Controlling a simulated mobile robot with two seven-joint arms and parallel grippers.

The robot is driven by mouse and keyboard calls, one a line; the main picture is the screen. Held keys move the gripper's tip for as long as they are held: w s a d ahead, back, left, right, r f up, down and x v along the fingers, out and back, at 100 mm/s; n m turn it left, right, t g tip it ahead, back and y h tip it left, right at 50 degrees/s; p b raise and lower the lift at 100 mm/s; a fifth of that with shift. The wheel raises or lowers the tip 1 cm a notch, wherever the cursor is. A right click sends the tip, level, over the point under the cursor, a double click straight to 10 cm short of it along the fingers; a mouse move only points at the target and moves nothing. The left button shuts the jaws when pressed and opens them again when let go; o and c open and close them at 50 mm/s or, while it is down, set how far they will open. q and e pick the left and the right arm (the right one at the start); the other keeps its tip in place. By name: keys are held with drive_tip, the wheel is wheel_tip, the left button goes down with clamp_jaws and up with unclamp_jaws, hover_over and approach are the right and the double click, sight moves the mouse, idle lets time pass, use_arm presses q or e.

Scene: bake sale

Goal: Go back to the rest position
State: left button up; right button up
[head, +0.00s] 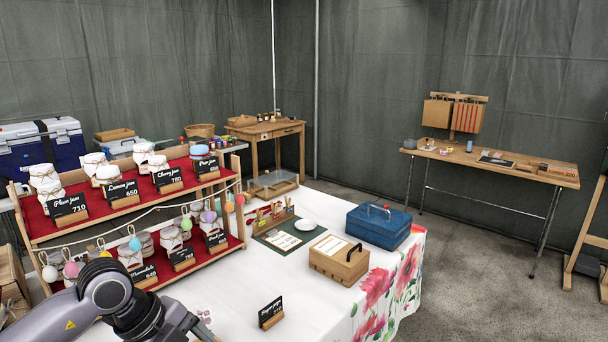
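My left arm reaches in from the lower left, in front of the jam rack, and its gripper lies below the frame's bottom edge, out of sight. My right arm and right gripper do not show. The stepped jam rack (236,217) with red cloth stands on the left of the white-clothed table (225,303). It holds several jars with cloth tops and black price signs, such as the Lemon jam sign (122,189). A string with coloured egg-like ornaments hangs across it.
A wooden box (338,262), a blue metal box (379,226), a dark green mat (270,237) with a white dish and a small sign (271,313) stand on the table. A wooden side table (265,131) and a long narrow table (490,164) stand behind. Grey floor (470,270) is open at right.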

use_arm(q)
drive_tip(key=s+d+r+n+t+h+b, duration=0.1)
drive_tip(key=s+d+t+h, duration=0.15)
drive_tip(key=d+h, duration=0.45)
drive_tip(key=s+d+r+n+t+h, duration=0.1)
drive_tip(key=s+d+r+h, duration=0.15)
drive_tip(key=d+h, duration=0.45)
drive_tip(key=a+f+n+t+y+b, duration=0.2)
drive_tip(key=a+f+n+t+y, duration=1)
drive_tip(key=n, duration=0.4)
drive_tip(key=s+a+f+n+g+y, duration=0.2)
drive_tip(key=s+f, duration=0.3)
drive_tip(key=f, duration=0.3)
drive_tip(key=s+a+f+n+g+y, duration=0.1)
drive_tip(key=s+a+f+g+y, duration=0.1)
drive_tip(key=s+f+g, duration=0.2)
wheel_tip(320, 180, down, 4)
drive_tip(key=shift+s+a+f+n+g+y, duration=0.15)
drive_tip(key=shift+s+n+g+y, duration=0.25)
drive_tip(key=shift+s, duration=0.55)
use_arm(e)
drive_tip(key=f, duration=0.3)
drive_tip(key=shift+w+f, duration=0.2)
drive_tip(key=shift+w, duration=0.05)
